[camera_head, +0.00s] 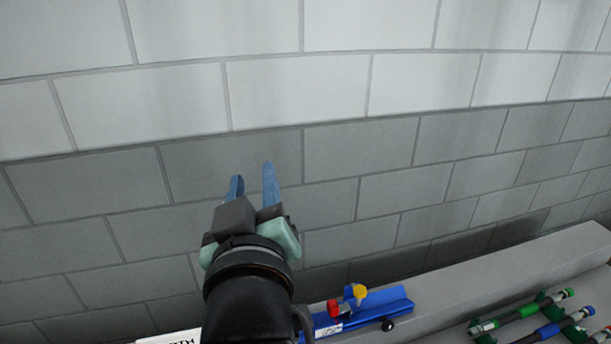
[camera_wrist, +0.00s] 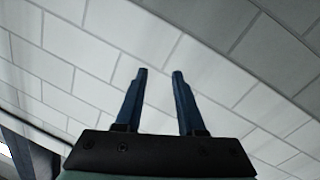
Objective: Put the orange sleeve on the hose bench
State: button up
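My gripper (camera_head: 252,172) is raised in front of the block wall in the head view. Its two blue fingers stand apart with nothing between them. The wrist view also shows the gripper (camera_wrist: 160,74) open and empty, with only wall and floor-like edges behind it. No orange sleeve shows in either view. At the lower right of the head view, dark hoses with green, blue and red ends (camera_head: 518,312) lie on a grey surface; I cannot tell whether this is the hose bench.
A grey ledge (camera_head: 480,278) runs along the wall. A blue tool with a yellow knob and red part (camera_head: 383,303) lies on it, right of my arm. A white sign (camera_head: 172,337) with partly hidden letters is at the bottom edge. The space before the wall is clear.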

jog(key=s+d+r+m+t, duration=0.2)
jog(key=s+r+t, duration=0.1)
jog(key=r, duration=0.5)
jog(key=s+d+r+m+t+h, duration=0.1)
jog(key=s+d+r+m+t, duration=0.1)
jog(key=r, duration=0.6)
jog(key=s+d+r+m+t+h, duration=0.1)
jog(key=s+d+r+t, duration=0.1)
jog(key=s+r+t, duration=0.2)
notch_tip(320, 180, up, 4)
jog(key=s, duration=0.2)
jog(key=shift+s+d+m+t, duration=0.15)
jog(key=shift+s+m+t, duration=0.15)
jog(key=shift+s+m, duration=0.1)
jog(key=shift+w, duration=0.1)
